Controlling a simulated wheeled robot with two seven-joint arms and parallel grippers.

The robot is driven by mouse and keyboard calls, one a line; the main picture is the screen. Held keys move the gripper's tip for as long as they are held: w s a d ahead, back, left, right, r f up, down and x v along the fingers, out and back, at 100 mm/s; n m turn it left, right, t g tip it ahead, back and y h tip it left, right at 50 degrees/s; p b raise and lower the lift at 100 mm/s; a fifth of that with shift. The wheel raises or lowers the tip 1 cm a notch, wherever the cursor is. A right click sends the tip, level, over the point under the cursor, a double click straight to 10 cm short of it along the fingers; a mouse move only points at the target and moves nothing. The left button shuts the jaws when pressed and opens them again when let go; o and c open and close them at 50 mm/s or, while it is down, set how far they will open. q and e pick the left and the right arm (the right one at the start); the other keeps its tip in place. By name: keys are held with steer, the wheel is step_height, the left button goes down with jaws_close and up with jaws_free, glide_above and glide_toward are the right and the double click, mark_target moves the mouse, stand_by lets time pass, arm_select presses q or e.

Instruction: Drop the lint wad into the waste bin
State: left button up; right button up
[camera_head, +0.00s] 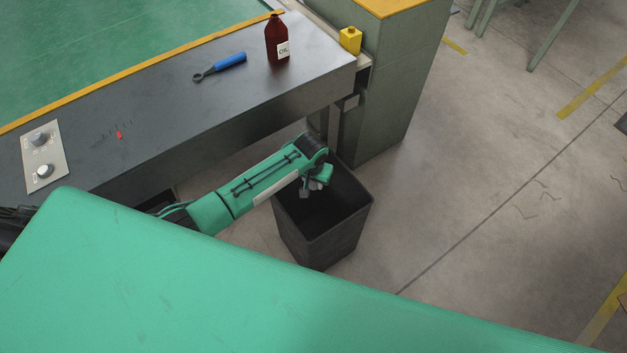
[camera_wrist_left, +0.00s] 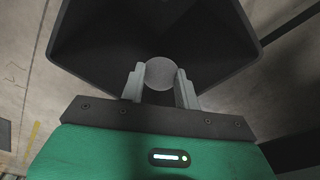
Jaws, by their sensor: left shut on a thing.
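The waste bin (camera_head: 322,245) is a dark open-topped box on the floor, beside the end of the metal bench. My left gripper (camera_head: 311,190) is over the bin's opening, pointing down. In the left wrist view the gripper (camera_wrist_left: 160,84) is shut on the lint wad (camera_wrist_left: 160,72), a round grey ball between its two fingers. The dark inside of the bin (camera_wrist_left: 105,45) surrounds the wad in that view. In the head view the wad is mostly hidden by the gripper. My right gripper is not in view.
The dark metal bench (camera_head: 160,95) carries a brown bottle (camera_head: 277,42), a blue-handled tool (camera_head: 229,62), and a panel with two knobs (camera_head: 43,155). A yellow container (camera_head: 350,40) stands by a green-grey cabinet (camera_head: 400,85).

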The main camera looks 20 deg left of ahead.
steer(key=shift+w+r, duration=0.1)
arm_select(q)
steer(key=o, duration=1)
steer(key=shift+r, duration=0.15)
steer(key=r, duration=0.4)
steer(key=s+r+p, duration=0.1)
steer(key=r, duration=0.8)
steer(key=shift+s+a+r, duration=0.1)
steer(key=shift+s+r, duration=0.05)
steer(key=shift+s, duration=0.15)
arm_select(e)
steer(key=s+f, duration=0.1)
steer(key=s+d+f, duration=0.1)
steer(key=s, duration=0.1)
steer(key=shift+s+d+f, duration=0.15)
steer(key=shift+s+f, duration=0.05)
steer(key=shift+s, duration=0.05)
arm_select(q)
steer(key=shift+s, duration=0.1)
